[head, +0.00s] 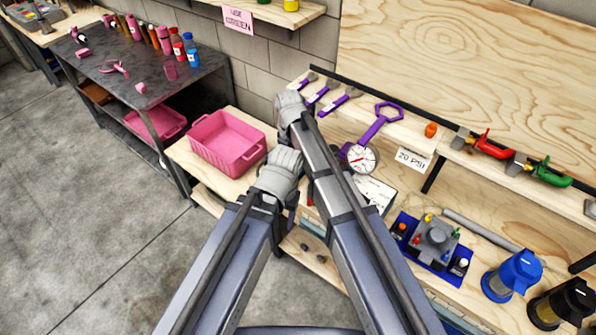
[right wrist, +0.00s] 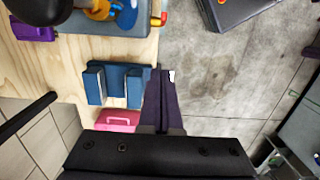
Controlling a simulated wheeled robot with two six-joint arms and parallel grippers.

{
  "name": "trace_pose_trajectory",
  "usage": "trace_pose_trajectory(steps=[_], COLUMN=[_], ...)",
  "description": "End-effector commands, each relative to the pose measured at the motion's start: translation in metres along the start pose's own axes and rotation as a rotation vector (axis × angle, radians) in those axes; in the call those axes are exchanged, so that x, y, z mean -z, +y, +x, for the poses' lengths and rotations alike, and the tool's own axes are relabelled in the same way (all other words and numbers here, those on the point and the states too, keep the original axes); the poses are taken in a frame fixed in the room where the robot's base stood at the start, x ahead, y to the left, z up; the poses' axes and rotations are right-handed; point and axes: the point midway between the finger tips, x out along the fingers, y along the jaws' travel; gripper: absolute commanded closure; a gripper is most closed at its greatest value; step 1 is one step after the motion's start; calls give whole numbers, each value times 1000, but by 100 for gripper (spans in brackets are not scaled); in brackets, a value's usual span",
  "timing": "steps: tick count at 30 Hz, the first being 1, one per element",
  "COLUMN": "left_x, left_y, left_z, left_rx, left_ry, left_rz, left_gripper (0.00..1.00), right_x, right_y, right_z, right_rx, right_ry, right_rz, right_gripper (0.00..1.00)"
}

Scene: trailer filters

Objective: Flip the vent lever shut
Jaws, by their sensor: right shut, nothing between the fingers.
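My right gripper (right wrist: 160,76) shows in the right wrist view as dark purple fingers pressed together, with nothing between them. It is over the edge of a wooden bench. A grey-blue block (right wrist: 75,22) lies beyond the fingertips, with a small red-and-yellow piece (right wrist: 158,20) at its right end. I cannot tell whether this piece is the vent lever. The fingers are apart from it in the picture.
In the head view, a pink bin (head: 227,143) stands left of my arms, with a dial gauge (head: 361,158) to their right. A blue tray (head: 400,224) with a grey fitting and a blue canister (head: 514,276) stand farther right. Open floor (head: 90,230) lies left.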

Motion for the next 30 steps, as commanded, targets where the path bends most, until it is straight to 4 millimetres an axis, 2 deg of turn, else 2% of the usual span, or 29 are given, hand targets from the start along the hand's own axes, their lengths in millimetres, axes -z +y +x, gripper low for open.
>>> trace_pose_trajectory(steps=[23, 25, 30], left_x=[6, 6, 6], left_y=[10, 9, 10], left_z=[102, 97, 99], left_rx=[0, 0, 0], left_ry=[0, 0, 0], left_rz=[-2, -2, -2], left_gripper=[38, 38, 38], right_x=[0, -19, -37], right_y=[0, -2, -1], right_z=[103, 99, 103], right_rx=[0, 0, 0], right_ry=[0, 0, 0], right_rz=[1, 3, 1], right_gripper=[100, 100, 100])
